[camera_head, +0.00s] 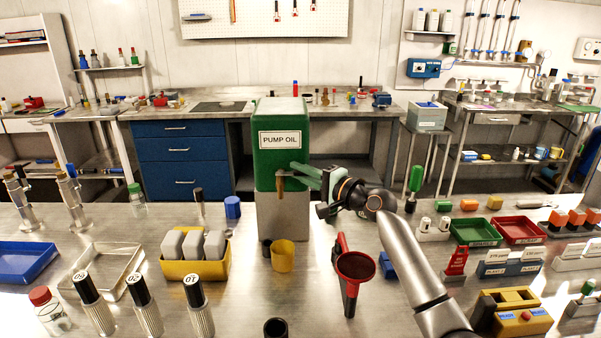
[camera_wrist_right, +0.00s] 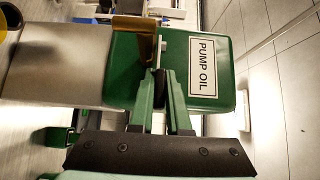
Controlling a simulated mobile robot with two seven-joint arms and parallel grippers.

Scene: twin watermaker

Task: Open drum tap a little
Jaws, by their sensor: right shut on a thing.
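The green drum (camera_head: 278,130) labelled PUMP OIL stands on a grey metal block (camera_head: 283,215) in the middle of the bench. Its tap (camera_head: 281,185) has a brass spout pointing down at the drum's lower front. In the right wrist view, the drum (camera_wrist_right: 205,45) lies sideways and the brass tap (camera_wrist_right: 136,45) shows just beyond my fingertips. My right gripper (camera_head: 292,171) reaches in from the right, its green fingers at the tap. In the right wrist view, the right gripper (camera_wrist_right: 159,78) is shut on a small dark part, apparently the tap handle, partly hidden. My left gripper is not in view.
A yellow cup (camera_head: 283,256) stands in front of the block, below and near the tap. A red funnel (camera_head: 355,266) stands to its right, close to my right arm. A yellow bin (camera_head: 195,270) with grey containers is at left. Trays (camera_head: 472,232) lie at right.

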